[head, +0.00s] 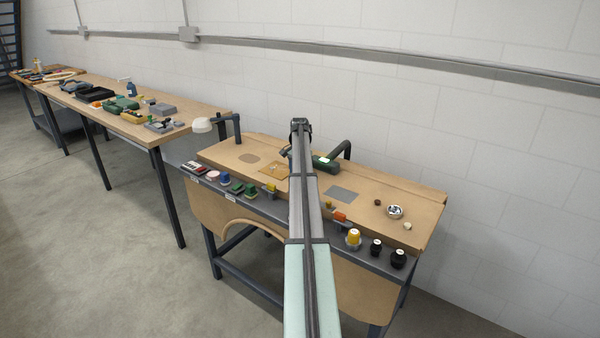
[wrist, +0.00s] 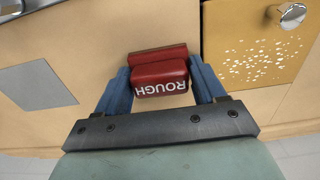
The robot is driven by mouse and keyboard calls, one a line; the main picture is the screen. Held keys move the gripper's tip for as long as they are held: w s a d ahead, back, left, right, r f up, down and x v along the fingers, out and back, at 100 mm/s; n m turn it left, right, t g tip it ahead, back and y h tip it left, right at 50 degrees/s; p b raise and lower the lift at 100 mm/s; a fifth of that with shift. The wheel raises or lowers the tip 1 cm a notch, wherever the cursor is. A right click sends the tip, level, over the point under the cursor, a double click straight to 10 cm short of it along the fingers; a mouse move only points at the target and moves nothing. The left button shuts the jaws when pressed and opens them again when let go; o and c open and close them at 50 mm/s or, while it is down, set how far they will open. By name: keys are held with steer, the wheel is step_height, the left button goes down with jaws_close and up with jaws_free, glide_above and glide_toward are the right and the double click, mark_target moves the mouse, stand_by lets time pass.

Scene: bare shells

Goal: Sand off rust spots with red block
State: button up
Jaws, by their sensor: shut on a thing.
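My gripper (wrist: 160,88) has blue fingers and is shut on a red block (wrist: 160,72) in the wrist view. The block bears the word ROUGH in white, upside down in the picture. I cannot tell whether the block touches the bench. An orange-yellow plate (wrist: 240,62) with many small pale spots lies to the right of the gripper, apart from the block. The plate also shows in the head view (head: 271,170), left of my arm. In the head view my arm hides the block and most of my gripper.
A shiny round knob (wrist: 292,15) sits at the plate's edge. A grey sheet (head: 341,194) lies right of my arm. Colored blocks and several bottles line the front shelf (head: 270,205). A dark green tool (head: 325,162) and a lamp (head: 203,125) stand near the back and left.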

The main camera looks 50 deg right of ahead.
steer(key=shift+s, duration=4.7)
step_height(320, 180, up, 8)
